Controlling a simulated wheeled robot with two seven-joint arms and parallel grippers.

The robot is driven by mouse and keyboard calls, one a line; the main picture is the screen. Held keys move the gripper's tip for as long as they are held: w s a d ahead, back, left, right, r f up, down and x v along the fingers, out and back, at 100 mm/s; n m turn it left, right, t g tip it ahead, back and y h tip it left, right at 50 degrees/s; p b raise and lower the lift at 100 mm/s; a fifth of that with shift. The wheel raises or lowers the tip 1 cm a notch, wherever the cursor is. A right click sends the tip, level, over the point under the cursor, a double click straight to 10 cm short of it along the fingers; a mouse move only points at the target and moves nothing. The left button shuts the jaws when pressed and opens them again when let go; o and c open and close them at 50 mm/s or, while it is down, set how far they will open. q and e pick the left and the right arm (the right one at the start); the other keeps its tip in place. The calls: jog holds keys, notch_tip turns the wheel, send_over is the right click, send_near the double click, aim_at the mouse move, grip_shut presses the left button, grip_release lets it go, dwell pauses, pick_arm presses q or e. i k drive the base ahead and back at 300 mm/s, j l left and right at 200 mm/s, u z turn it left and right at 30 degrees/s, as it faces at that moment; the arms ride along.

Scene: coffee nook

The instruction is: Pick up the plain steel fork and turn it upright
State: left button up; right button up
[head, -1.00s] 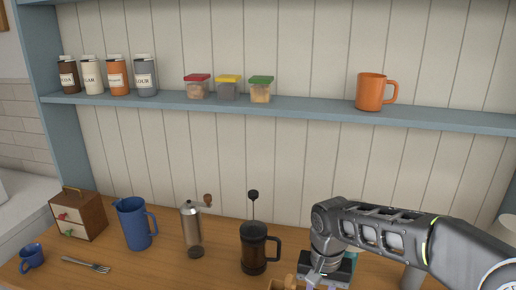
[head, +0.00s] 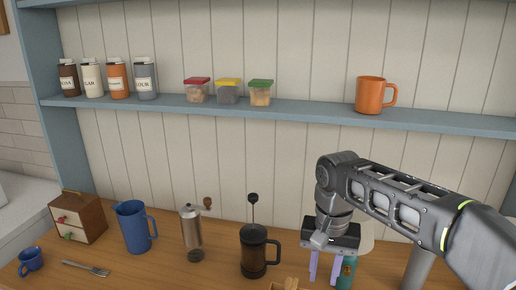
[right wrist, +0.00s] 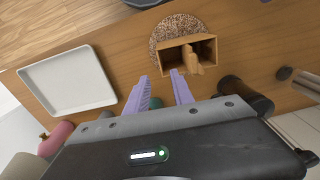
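The plain steel fork (head: 86,268) lies flat on the wooden counter at the lower left in the head view, its tines toward the right. It is clear of other objects. My right gripper (head: 325,268) is far to the right of the fork, pointing down above the counter. Its two lilac fingers are apart with nothing between them. The right wrist view also shows the open fingers (right wrist: 163,88). The fork is not visible in the right wrist view. My left gripper is not in view.
A blue mug (head: 31,261), small drawer box (head: 78,219), blue pitcher (head: 134,227), grinder (head: 191,233) and French press (head: 254,250) stand along the counter.

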aim_at(95, 270)
jog(key=k+j, duration=0.15)
jog(key=j, duration=0.15)
jog(key=k+j, duration=0.1)
jog(key=j, duration=0.25)
jog(key=k+j, duration=0.15)
jog(key=j, duration=0.15)
jog(key=k+j, duration=0.15)
jog(key=j, duration=0.15)
